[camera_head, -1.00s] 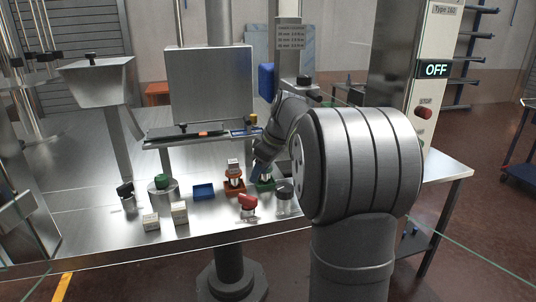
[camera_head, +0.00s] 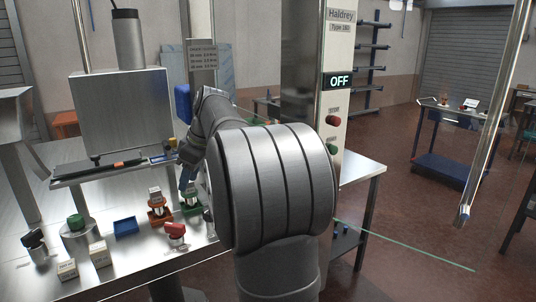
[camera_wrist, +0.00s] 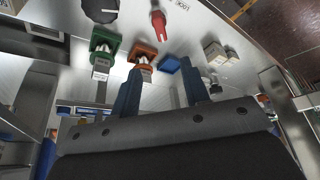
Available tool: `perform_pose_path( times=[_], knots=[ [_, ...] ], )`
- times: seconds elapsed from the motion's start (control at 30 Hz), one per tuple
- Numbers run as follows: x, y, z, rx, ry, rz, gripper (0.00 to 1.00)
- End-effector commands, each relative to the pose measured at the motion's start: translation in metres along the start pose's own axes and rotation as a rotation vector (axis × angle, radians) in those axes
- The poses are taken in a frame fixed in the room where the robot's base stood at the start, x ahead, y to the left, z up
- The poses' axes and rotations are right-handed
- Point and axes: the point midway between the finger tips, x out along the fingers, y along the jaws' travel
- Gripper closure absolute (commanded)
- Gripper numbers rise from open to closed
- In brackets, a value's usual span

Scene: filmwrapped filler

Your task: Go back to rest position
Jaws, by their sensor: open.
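My gripper (camera_head: 188,178) is open and empty. Its two blue fingers are spread apart in the wrist view (camera_wrist: 160,66). In the head view it overlaps a green holder (camera_head: 191,207); the exact gap cannot be told. An orange holder (camera_head: 160,214) with a white-topped item stands just left of it. In the wrist view the green holder (camera_wrist: 103,42) and orange holder (camera_wrist: 143,52) appear ahead of the fingers, each with a white item. My arm hides part of the bench at the right.
A blue tray (camera_head: 125,226), a red-topped item (camera_head: 175,231), small boxes (camera_head: 99,254) and a green-topped container (camera_head: 76,226) stand nearby on the steel bench. A panel reading OFF (camera_head: 340,80) stands right of my arm. A cart (camera_head: 450,167) is farther right.

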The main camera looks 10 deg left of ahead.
Motion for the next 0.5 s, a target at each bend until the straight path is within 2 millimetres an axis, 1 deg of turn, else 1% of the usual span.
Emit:
perform_pose_path(
  times=[0.13,0.23,0.5],
  knots=[
    [0.008,0.0,0.0,0.0,0.0,-0.001,0.58],
    [0.021,-0.001,0.0,-0.001,-0.001,-0.003,0.58],
    [0.074,-0.001,0.0,0.0,-0.002,-0.004,0.58]
  ],
)
